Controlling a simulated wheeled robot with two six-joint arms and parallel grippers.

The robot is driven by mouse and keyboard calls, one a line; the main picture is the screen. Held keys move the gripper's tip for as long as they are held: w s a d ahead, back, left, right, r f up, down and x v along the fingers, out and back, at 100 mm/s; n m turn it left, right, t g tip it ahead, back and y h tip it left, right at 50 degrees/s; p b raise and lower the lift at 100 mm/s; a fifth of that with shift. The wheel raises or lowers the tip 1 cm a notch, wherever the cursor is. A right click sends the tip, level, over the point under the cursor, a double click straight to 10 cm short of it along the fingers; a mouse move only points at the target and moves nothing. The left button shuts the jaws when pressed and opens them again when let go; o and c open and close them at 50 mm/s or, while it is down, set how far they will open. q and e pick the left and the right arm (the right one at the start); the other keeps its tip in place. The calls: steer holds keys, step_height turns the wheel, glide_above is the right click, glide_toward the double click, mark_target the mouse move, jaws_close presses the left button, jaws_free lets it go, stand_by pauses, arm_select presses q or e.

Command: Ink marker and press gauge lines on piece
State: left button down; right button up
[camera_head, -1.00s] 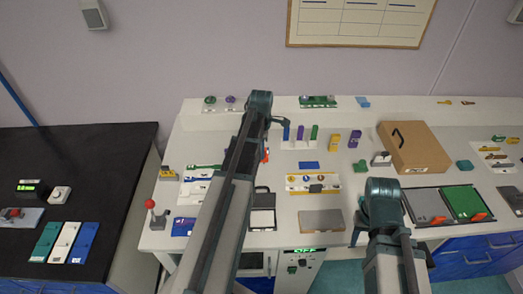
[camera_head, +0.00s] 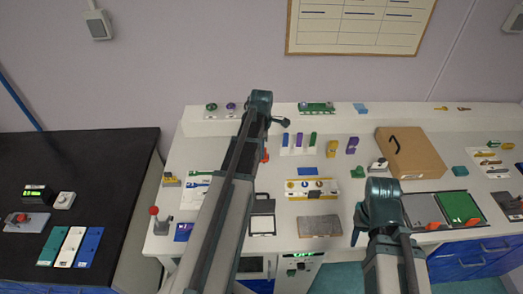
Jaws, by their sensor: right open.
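My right gripper (camera_head: 364,222) is open, above the front of the white bench beside the grey plate. Nothing shows between its fingers. My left gripper (camera_head: 276,124) reaches over the back of the bench. Its arm hides what is below, and I cannot tell its jaw state. A small black-and-white hand tool (camera_head: 378,165), possibly the marker, stands left of the brown case. A black open case with a white pad (camera_head: 262,223), possibly the ink pad, lies at the front middle. A flat grey plate (camera_head: 320,226) lies to its right. I cannot single out the piece.
A brown case (camera_head: 409,155) stands at the back right. A black tray (camera_head: 421,209) with a grey and a green field lies at the front right. A white board with yellow parts (camera_head: 312,188) lies mid-bench. A red-knobbed lever device (camera_head: 155,220) stands at the left edge.

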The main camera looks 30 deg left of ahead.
arm_select(q)
steer(key=shift+r+p, duration=3.65)
steer(key=shift+r, duration=0.35)
steer(key=shift+f, duration=0.1)
arm_select(e)
step_height(320, 180, up, 8)
steer(key=shift+f, duration=0.1)
